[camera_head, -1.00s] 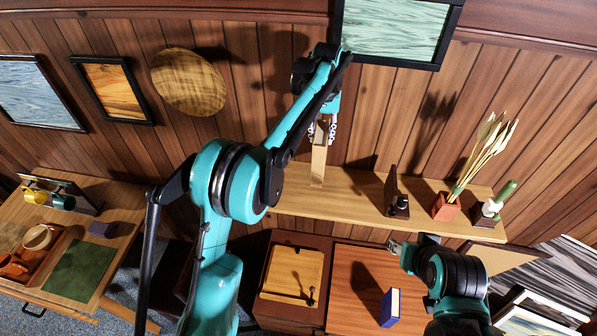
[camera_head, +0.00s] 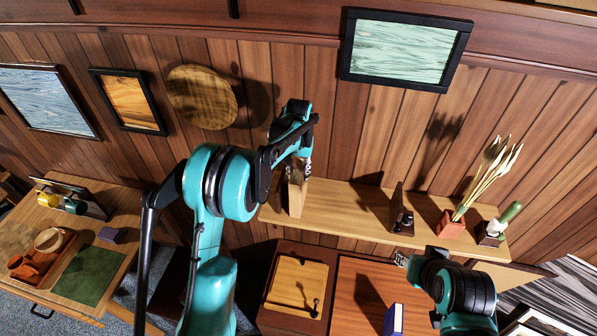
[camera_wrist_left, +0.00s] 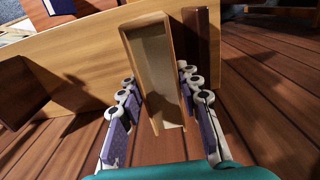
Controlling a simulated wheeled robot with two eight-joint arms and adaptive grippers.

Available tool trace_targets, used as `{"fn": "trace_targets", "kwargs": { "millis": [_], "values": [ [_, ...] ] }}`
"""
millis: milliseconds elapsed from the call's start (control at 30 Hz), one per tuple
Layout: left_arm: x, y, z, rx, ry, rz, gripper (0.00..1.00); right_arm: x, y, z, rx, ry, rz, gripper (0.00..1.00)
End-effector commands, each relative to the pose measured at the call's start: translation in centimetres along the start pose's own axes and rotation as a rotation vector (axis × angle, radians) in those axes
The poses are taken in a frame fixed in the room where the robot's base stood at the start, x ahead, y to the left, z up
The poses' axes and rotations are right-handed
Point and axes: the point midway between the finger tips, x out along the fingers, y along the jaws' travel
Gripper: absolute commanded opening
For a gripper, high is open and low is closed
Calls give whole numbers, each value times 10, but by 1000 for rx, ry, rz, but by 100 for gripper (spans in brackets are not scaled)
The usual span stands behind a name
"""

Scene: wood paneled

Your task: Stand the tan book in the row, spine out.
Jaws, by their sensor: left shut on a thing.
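The tan book (camera_head: 297,196) is upright at the wall shelf, held from above by my left gripper (camera_head: 300,172). In the left wrist view the tan book (camera_wrist_left: 154,60) sits between the purple-padded fingers (camera_wrist_left: 157,105), which are shut on it. A dark brown upright piece (camera_wrist_left: 201,45) stands close beside it on the right; I cannot tell whether they touch. The wall shelf (camera_head: 345,209) is under the book; whether the book's bottom rests on it is unclear. My right gripper (camera_head: 400,259) is low at the right, with its finger opening unclear.
A dark brown upright piece with a black object (camera_head: 402,221) stands farther right on the shelf, then a red pot (camera_head: 450,225) of pale stems. The shelf between is clear. Below, a blue book (camera_head: 393,320) stands on a cabinet. A desk (camera_head: 125,200) is at the left.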

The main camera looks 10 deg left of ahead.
Motion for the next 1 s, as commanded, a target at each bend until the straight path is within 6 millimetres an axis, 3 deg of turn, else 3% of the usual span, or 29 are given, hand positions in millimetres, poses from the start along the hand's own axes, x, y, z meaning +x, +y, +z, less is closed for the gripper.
{"fn": "trace_targets", "kwargs": {
  "millis": [233,267,333,767,1000],
  "values": [
    [4,0,0,0,0,0,0,4,0,3,0,0,0,40],
    [4,0,0,0,0,0,39,4,0,3,0,0,0,40],
    [3,0,0,0,0,0,55,3,0,2,0,0,0,40],
    [-6,0,0,0,0,0,55,1,0,0,0,0,0,40],
    [-54,0,0,0,0,0,55,8,0,6,0,0,0,40]
  ]
}}
